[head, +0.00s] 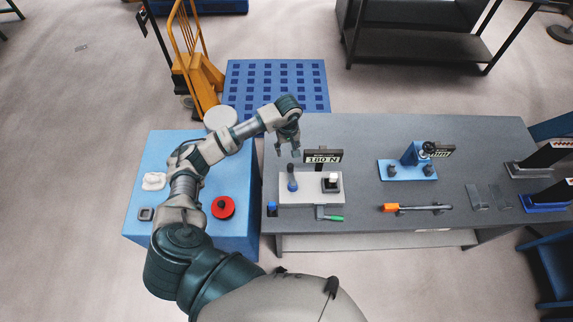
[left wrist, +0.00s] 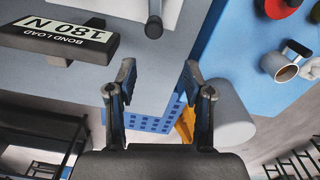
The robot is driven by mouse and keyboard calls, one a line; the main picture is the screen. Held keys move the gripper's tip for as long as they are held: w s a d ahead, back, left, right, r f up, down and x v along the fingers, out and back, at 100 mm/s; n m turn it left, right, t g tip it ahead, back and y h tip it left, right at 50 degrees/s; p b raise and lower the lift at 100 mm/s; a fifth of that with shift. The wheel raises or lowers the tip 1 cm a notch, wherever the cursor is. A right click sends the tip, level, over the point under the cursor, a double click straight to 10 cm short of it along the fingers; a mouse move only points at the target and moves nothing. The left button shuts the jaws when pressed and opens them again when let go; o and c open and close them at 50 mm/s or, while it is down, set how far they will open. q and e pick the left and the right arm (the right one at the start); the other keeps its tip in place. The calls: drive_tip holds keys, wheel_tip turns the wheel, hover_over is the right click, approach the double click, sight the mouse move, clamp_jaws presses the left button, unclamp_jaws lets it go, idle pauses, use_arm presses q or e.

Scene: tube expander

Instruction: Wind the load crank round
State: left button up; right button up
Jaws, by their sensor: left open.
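A pale base plate (head: 310,197) lies on the grey bench and carries a sign reading 180 N (head: 323,157). In the left wrist view the sign (left wrist: 65,36) appears upside down and reads BOND LOAD 180 N. A crank-like part with a green handle (head: 335,218) sits at the plate's front edge. An upright dark lever with a blue foot (head: 292,184) stands on the plate's left. My left gripper (head: 288,153) is open and empty, behind and above this lever, apart from everything. Its spread fingers (left wrist: 158,78) show in the wrist view. My right gripper is out of view.
A blue device (head: 412,155) and an orange-tipped tool (head: 420,208) are farther right on the bench. A blue pallet (head: 306,82) is behind.

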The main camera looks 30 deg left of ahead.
sight(291, 165)
use_arm(q)
drive_tip(key=d+f, duration=0.1)
drive_tip(key=f, duration=0.2)
drive_tip(key=d+f+p, duration=0.1)
drive_tip(key=f, duration=0.4)
drive_tip(key=shift+s+d+f+p, duration=0.1)
drive_tip(key=shift+d+f+p, duration=0.2)
drive_tip(key=shift+d+f, duration=0.1)
drive_tip(key=shift+a+f, duration=0.25)
drive_tip(key=shift+f, duration=0.3)
drive_tip(key=shift+a+f, duration=0.25)
drive_tip(key=shift+f, duration=0.3)
drive_tip(key=shift+a+f, duration=0.5)
drive_tip(key=shift+a, duration=0.2)
drive_tip(key=shift+d+r, duration=0.1)
drive_tip(key=shift+d, duration=0.35)
drive_tip(key=c, duration=0.6)
drive_tip(key=shift+d+r, duration=0.1)
drive_tip(key=shift+d, duration=0.35)
clamp_jaws()
drive_tip(key=shift+w, duration=0.2)
drive_tip(key=shift+a, duration=0.2)
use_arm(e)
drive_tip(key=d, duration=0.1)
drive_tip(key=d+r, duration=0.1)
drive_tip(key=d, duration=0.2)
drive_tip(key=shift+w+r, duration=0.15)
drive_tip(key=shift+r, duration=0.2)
